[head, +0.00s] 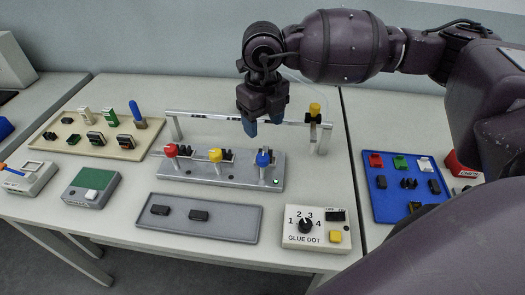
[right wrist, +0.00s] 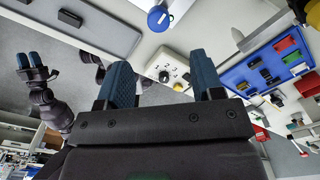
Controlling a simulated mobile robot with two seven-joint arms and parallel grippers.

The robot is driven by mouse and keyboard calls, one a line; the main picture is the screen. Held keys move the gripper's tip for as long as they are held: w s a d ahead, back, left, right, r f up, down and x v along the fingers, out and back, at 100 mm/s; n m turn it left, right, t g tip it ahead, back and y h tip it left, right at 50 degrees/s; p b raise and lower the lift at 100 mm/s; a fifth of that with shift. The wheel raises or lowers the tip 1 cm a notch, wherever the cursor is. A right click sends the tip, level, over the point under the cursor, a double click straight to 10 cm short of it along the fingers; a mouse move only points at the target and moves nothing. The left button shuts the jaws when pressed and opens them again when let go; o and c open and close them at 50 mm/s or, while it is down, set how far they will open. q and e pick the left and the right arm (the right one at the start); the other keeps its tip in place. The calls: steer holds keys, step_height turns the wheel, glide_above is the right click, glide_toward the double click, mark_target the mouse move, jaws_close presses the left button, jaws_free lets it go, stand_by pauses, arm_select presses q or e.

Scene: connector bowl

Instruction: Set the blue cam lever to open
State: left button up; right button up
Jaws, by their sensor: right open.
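The blue cam lever (head: 263,158) stands at the right end of a grey base (head: 225,174), with a small green light beside it. My right gripper (head: 263,122) is open and empty, a little above and behind the lever. In the right wrist view the blue lever top (right wrist: 160,18) shows beyond my open fingers (right wrist: 165,82), apart from them. Which setting the lever is in, I cannot tell. An arm with blue fingertips, my left gripper (right wrist: 29,60), shows small at the left of that view.
Red (head: 171,150) and yellow (head: 215,155) levers share the base. A metal rail (head: 220,117) runs behind it, with a yellow-topped part (head: 315,110) at its right end. In front are a grey tray (head: 230,218) and a glue dot box (head: 290,233). A blue tray (head: 385,206) stands right.

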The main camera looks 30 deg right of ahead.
mark_target(263, 156)
step_height(263, 156, down, 10)
steer(key=shift+f+b, duration=0.2)
steer(key=shift+b, duration=0.1)
steer(key=shift+a, duration=0.1)
steer(key=c, duration=0.9)
